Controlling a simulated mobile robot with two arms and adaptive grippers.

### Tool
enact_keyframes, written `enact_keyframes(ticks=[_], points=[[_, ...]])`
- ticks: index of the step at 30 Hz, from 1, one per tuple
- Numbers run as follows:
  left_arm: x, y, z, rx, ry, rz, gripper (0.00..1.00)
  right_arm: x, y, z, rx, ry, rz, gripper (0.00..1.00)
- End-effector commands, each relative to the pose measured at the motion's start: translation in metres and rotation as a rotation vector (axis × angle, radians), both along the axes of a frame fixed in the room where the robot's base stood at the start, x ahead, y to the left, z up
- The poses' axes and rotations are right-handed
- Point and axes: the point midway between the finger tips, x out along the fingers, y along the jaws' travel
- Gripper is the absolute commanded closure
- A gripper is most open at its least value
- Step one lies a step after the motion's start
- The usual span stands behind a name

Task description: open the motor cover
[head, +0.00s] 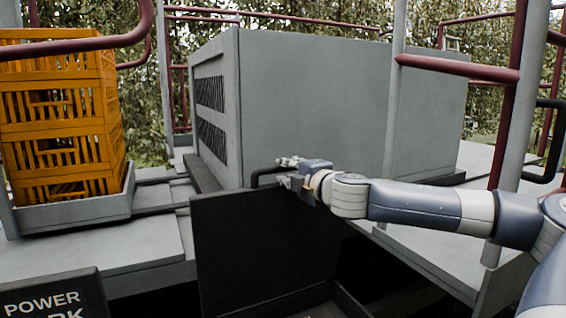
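The large grey box-shaped cover (315,105), with dark vent grilles on its left side, stands in the middle of the head view. A black bar handle (258,174) is at its lower front, just above a dark upright panel (255,245); I cannot tell which of the two it is fixed to. My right gripper (281,171) reaches in from the right at this handle. Its two fingertips are apart, one above and one below the bar, with a gap that looks wider than the bar. My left gripper is not in view.
Orange crates (60,120) are stacked in a grey tray (75,212) at the left. Dark red rails (455,67) and grey posts (394,120) stand around the platform, close to my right arm. A dark opening lies below the panel's right side.

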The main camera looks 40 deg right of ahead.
Motion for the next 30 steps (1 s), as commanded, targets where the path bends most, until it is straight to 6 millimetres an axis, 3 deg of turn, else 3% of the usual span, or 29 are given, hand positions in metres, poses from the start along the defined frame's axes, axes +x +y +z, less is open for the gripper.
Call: enact_keyframes(ticks=[4,30], points=[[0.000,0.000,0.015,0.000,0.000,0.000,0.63,0.012,-0.006,-0.001,0.005,0.005,-0.004,0.76],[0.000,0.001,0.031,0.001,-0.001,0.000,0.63,0.036,-0.013,-0.005,0.001,0.001,-0.004,0.76]])
